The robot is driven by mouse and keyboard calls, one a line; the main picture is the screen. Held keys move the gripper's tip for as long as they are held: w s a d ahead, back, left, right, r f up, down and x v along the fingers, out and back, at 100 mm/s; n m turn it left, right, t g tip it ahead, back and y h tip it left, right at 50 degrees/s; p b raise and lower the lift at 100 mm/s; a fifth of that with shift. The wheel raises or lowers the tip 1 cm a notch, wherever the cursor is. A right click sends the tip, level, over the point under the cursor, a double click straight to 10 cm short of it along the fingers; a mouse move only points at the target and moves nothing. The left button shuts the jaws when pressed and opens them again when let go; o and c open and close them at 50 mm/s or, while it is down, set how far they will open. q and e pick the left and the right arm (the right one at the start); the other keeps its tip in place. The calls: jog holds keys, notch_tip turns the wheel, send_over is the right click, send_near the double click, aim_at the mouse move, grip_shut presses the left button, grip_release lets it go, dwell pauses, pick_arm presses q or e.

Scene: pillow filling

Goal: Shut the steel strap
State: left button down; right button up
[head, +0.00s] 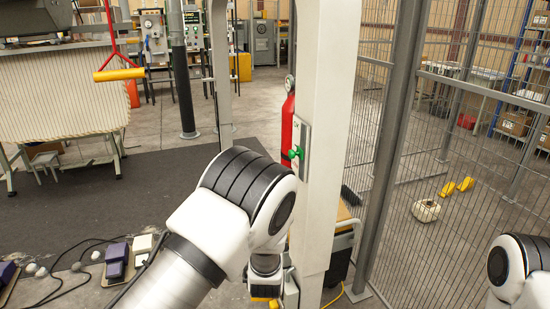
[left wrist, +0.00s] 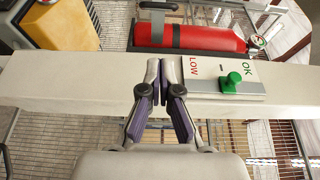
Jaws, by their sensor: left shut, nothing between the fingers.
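A red fire extinguisher (head: 287,128) hangs on the far side of the white post (head: 322,220). In the left wrist view the extinguisher (left wrist: 212,39) lies across the top, behind the post (left wrist: 60,85). A dark narrow band (left wrist: 176,35) crosses its body and may be the steel strap; I cannot tell whether it is open or shut. My left gripper (left wrist: 165,62) is shut and empty, its tips in front of the post, just left of the LOW/OK plate. In the head view its fingers are hidden. My right arm shows at the lower right, without its gripper.
The plate (left wrist: 215,80) carries a green knob (left wrist: 234,79). A wire-mesh fence (head: 440,250) stands to the right of the post. A yellow bar (head: 119,74) hangs at upper left. Cables and purple blocks (head: 116,252) lie on the floor at lower left.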

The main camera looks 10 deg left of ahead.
pick_arm(q)
jog(key=a+b+x, duration=0.2)
jog(key=b+x, duration=0.2)
jog(key=x, duration=0.8)
jog(key=shift+a, duration=0.2)
pick_arm(e)
jog(key=f, duration=0.3)
jog(key=shift+d+f, duration=0.2)
pick_arm(q)
jog(key=shift+f, duration=0.15)
